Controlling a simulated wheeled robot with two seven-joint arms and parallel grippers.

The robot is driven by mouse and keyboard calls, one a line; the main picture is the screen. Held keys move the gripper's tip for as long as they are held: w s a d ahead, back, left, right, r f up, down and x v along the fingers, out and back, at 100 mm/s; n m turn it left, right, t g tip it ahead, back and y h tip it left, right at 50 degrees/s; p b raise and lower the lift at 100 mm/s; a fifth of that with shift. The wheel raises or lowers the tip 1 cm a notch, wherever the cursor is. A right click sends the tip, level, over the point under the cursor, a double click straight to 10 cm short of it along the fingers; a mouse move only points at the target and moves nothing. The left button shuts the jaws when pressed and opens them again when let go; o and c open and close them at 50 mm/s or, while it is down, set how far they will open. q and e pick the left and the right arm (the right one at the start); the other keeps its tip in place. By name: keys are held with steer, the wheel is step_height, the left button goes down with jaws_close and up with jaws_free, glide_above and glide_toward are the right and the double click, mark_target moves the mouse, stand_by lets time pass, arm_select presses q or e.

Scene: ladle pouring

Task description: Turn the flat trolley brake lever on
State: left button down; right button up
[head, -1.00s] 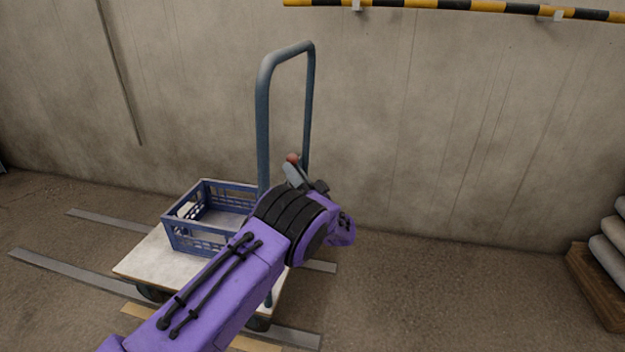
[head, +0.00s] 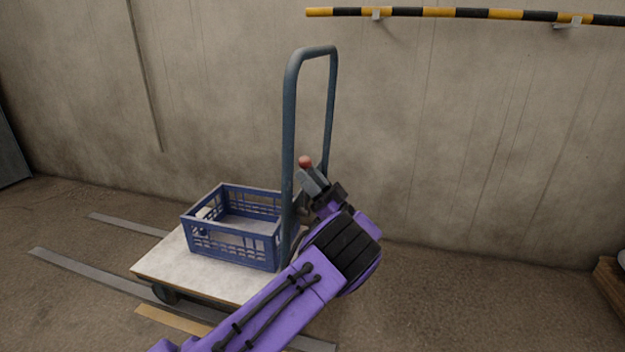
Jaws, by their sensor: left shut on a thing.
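The flat trolley (head: 160,262) stands on the floor left of centre, with a pale deck and a tall blue-grey handle frame (head: 289,130) at its right end. The brake lever shows as a red knob (head: 305,161) beside the handle frame. My left gripper (head: 313,181) is at the lever, just under the red knob, and is shut on it. The gripper and wrist hide the lower part of the lever and its mount. My right gripper is not in view.
A blue crate (head: 235,262) sits on the trolley deck. A concrete wall stands behind, with a yellow-black striped rail (head: 440,12) high on it. The floor right of the trolley is clear up to a wooden pallet (head: 609,280) at the right edge.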

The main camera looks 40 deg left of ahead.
arm_select(q)
steer(key=shift+s+a+r+n+g, duration=0.1)
steer(key=shift+s+a+n+g, duration=0.1)
steer(key=shift+n+g, duration=0.1)
steer(key=c, duration=1.1)
jaws_free()
steer(key=o, duration=0.3)
steer(key=shift+s+a, duration=0.1)
steer(key=shift+s, duration=0.05)
steer(key=shift+w+d+f, duration=0.25)
steer(key=shift+w+d, duration=0.05)
steer(key=shift+d, duration=0.25)
steer(key=v, duration=0.9)
steer(key=shift+d+f, duration=0.2)
steer(key=shift+f, duration=0.05)
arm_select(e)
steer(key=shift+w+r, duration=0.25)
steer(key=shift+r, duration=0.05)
arm_select(q)
steer(key=shift+a+p, duration=0.1)
steer(key=shift+p, duration=0.2)
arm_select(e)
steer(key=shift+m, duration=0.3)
